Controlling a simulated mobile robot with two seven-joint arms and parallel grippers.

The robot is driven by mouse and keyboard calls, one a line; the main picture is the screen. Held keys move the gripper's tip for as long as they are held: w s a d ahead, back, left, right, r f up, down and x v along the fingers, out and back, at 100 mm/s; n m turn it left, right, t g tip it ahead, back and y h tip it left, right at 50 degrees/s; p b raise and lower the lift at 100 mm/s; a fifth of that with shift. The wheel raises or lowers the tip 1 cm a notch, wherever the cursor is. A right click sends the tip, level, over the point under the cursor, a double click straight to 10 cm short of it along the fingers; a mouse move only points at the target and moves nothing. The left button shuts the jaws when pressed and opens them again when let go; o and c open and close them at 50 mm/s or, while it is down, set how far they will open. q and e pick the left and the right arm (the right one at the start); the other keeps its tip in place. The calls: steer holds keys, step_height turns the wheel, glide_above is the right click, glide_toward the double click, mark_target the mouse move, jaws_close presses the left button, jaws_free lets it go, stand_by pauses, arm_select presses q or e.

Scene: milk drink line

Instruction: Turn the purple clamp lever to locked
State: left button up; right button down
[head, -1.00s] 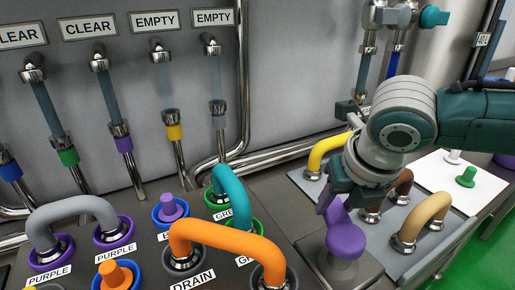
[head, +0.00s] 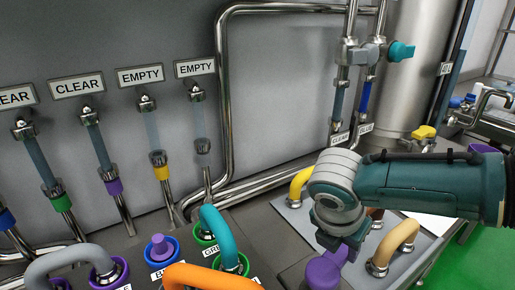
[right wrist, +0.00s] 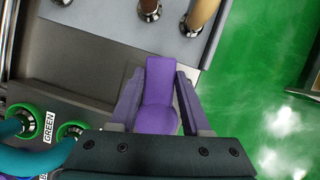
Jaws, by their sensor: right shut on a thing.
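The purple clamp lever (head: 322,272) stands on the grey deck at the lower middle of the head view. Its round hub shows, and its handle points up and to the right, partly hidden by my right gripper (head: 342,248). In the right wrist view the purple lever (right wrist: 158,98) lies between the two fingers of my right gripper (right wrist: 160,76), which is shut on it. No locked mark is readable. My left gripper is not in view.
Orange (head: 212,277), teal (head: 218,222) and grey (head: 70,262) hose loops stand left of the lever. A yellow loop (head: 299,184) and a tan loop (head: 397,240) stand on the plate close by my right gripper. Green floor (head: 458,262) lies at right.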

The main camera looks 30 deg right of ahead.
mark_target(330, 266)
steer(key=shift+s+d+m+g+p, duration=0.1)
steer(key=shift+s+m+g+p, duration=0.35)
steer(key=shift+m, duration=0.85)
steer(key=shift+s, duration=0.2)
steer(key=shift+c, duration=1.8)
jaws_free()
steer(key=p+v, duration=0.2)
steer(key=v, duration=0.6)
steer(key=shift+a+r, duration=0.2)
steer(key=shift+r, duration=0.1)
steer(key=shift+a+r, duration=0.2)
steer(key=shift+r, duration=0.35)
steer(key=shift+a, duration=0.1)
